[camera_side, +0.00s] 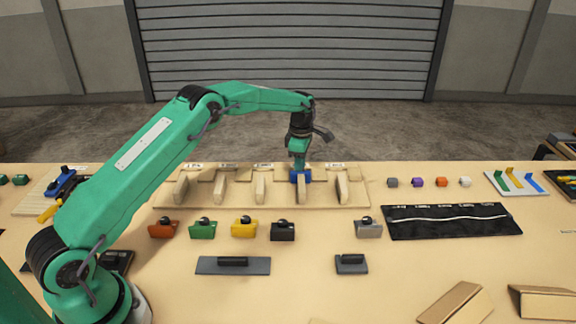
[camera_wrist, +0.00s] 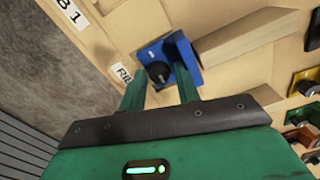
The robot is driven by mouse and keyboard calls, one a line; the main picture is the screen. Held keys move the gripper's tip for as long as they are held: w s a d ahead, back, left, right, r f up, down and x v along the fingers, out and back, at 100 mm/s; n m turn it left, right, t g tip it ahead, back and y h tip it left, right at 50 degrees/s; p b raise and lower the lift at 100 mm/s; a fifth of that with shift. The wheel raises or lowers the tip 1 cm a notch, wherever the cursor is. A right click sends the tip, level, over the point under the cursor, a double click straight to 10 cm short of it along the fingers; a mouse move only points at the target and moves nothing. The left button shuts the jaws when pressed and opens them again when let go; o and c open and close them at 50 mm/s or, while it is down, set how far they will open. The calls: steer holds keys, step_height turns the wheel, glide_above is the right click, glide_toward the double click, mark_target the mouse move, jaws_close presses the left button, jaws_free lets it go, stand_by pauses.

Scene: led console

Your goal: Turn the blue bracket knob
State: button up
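The blue bracket (camera_side: 300,176) sits on one of the ribs of the wooden rack in the side view. In the wrist view the blue bracket (camera_wrist: 184,57) shows a black round knob (camera_wrist: 158,72) on its face. My gripper (camera_side: 299,165) points down at the bracket from above. In the wrist view my gripper (camera_wrist: 161,62) has its two green fingers apart, one on each side of the knob. A small gap seems to show beside the knob. The right finger covers part of the bracket. Contact with the bracket is hard to tell.
The wooden rack (camera_side: 222,201) has several upright ribs. Orange (camera_side: 163,229), green (camera_side: 203,230), yellow (camera_side: 244,228), black (camera_side: 283,232) and grey (camera_side: 368,228) brackets stand in front. A black mat (camera_side: 440,230) lies right.

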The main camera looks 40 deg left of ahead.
jaws_close()
